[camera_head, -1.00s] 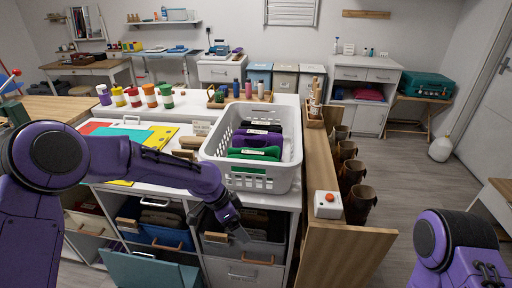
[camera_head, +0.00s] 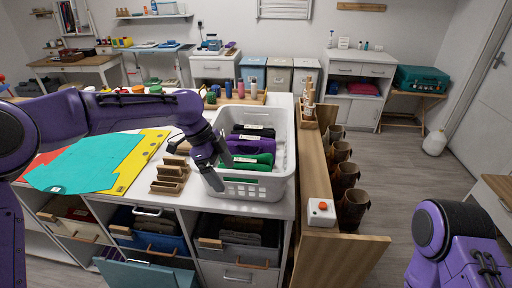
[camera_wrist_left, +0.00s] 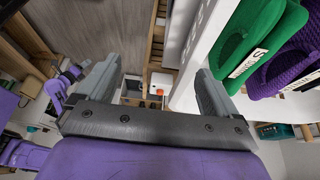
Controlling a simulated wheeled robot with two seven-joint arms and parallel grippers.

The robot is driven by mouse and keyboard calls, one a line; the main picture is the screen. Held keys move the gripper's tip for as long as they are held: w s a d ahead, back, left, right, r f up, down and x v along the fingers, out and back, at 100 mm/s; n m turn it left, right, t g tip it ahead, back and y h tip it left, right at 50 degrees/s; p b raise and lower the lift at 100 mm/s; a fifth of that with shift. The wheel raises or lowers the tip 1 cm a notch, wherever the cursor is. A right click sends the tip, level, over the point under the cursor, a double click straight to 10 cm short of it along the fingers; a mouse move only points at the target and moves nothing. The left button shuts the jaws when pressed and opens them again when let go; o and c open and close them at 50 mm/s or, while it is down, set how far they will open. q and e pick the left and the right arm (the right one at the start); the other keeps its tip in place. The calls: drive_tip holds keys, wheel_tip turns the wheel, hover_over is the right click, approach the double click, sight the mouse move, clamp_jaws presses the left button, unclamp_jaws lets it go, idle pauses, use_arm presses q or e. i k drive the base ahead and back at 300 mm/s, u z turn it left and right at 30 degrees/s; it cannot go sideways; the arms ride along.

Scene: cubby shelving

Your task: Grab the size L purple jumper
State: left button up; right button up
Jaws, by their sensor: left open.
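The purple jumper (camera_head: 248,146) lies folded in the white basket (camera_head: 262,187), between a dark folded garment (camera_head: 253,131) at the back and a green one (camera_head: 246,162) at the front. Each bears a white label; the purple one's lettering is too small to read. My left gripper (camera_head: 217,168) is open and empty at the basket's left front side, apart from the jumper. In the left wrist view, its open fingers (camera_wrist_left: 157,85) show, with the green garment (camera_wrist_left: 246,40) and purple jumper (camera_wrist_left: 291,62) to the right. My right gripper is out of view.
A wooden block holder (camera_head: 170,179) stands left of the basket. Teal (camera_head: 88,163) and yellow (camera_head: 148,150) sheets lie on the counter. A wooden panel (camera_head: 318,165) and a box with a red button (camera_head: 321,211) are right of the basket. Cubby drawers (camera_head: 148,240) are below.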

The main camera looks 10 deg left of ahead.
sight(238, 144)
drive_tip(key=i, duration=0.85)
drive_tip(key=u, duration=0.05)
